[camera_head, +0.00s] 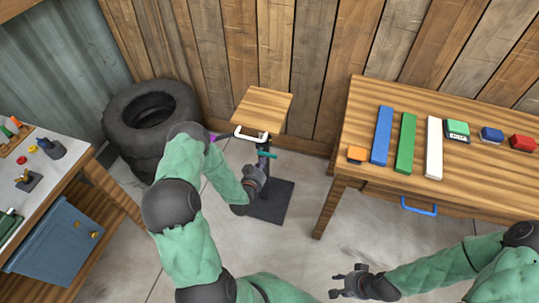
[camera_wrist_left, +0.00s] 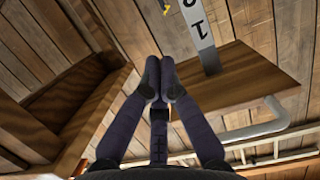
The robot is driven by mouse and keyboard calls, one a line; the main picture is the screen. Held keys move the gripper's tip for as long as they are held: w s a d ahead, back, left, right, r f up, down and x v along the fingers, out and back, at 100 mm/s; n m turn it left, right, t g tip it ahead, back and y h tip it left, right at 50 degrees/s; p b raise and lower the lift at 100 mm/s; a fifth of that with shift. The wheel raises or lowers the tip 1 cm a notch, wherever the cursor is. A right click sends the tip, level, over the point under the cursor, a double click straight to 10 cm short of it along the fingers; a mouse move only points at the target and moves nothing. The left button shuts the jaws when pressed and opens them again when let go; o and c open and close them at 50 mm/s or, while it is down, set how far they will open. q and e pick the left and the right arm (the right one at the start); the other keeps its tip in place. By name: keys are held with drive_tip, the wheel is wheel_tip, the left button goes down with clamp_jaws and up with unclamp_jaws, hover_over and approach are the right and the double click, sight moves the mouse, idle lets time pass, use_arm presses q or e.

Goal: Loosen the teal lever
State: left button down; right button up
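The teal lever (camera_head: 263,153) sticks out to the right from the dark post of a small stand, below its wooden top (camera_head: 262,108). A white handle (camera_head: 250,135) is on the top's front edge. My left gripper (camera_head: 262,172) is beside the post, just below the lever. In the left wrist view its fingers (camera_wrist_left: 160,72) meet at the tips with nothing seen between them. That view shows the wooden top (camera_wrist_left: 240,78), the white handle (camera_wrist_left: 258,130) and a grey numbered strip (camera_wrist_left: 198,30), but not the lever. My right gripper (camera_head: 340,283) is open and empty, low in the head view.
A wooden table (camera_head: 355,115) at right holds blue, green and white bars and several small blocks. A workbench (camera_head: 75,140) with a blue cabinet (camera_head: 60,240) is at left. Stacked tyres (camera_head: 150,105) stand by the wall. Floor between the stand and right gripper is clear.

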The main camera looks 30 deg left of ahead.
use_arm(q)
drive_tip(key=b, duration=0.4)
hover_over(270, 154)
drive_tip(key=s+d, duration=0.1)
drive_tip(key=s, duration=0.1)
wheel_tip(270, 154, down, 3)
wheel_tip(270, 154, down, 4)
drive_tip(key=shift+r+b, duration=0.25)
drive_tip(key=shift+b, duration=0.65)
